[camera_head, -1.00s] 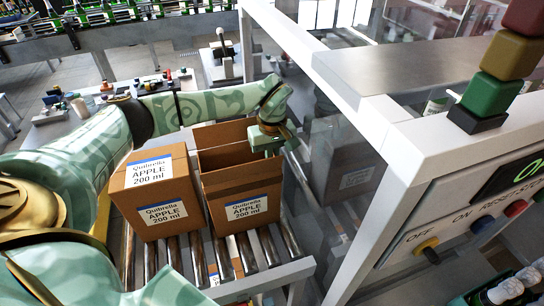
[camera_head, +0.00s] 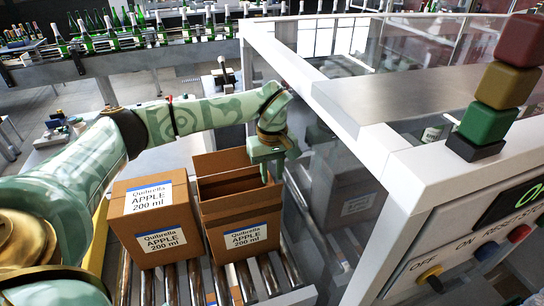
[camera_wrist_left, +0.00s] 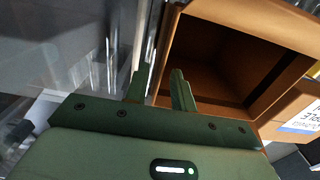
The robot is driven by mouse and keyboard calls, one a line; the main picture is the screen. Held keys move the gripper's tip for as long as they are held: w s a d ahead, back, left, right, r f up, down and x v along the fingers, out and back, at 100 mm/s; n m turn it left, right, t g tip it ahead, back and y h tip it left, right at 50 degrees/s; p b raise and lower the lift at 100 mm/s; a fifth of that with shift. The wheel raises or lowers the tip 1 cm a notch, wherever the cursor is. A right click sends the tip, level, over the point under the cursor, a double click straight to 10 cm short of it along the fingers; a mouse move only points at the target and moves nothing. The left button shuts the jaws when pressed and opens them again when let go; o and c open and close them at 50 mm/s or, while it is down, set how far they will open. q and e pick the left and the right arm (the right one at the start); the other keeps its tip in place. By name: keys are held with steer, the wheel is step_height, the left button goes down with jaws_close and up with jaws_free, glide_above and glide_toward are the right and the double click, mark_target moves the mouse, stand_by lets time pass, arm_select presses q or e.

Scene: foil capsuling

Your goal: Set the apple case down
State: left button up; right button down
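An open brown apple case (camera_head: 243,230), labelled "Quibrella APPLE 200 ml", stands upright on the roller conveyor (camera_head: 172,285). My left gripper (camera_head: 272,178) is at the case's right wall, with its fingers pointing down. In the left wrist view, the gripper (camera_wrist_left: 160,75) is open. One finger is over the inside of the case (camera_wrist_left: 215,105) and the other is outside, with a visible gap beside the wall's edge. The visible part of the case's inside looks empty. My right gripper is not in view.
A closed apple case (camera_head: 150,222) stands close on the left of the open one. A glass-sided machine frame (camera_head: 345,125) rises just right of the conveyor, with a button panel (camera_head: 480,250) and a stacked light (camera_head: 495,92). Green bottles (camera_head: 160,28) line a far conveyor.

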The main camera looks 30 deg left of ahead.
arm_select(q)
step_height(320, 180, up, 7)
steer(key=shift+r, duration=0.2)
steer(key=shift+s+d, duration=0.1)
stand_by(0.4)
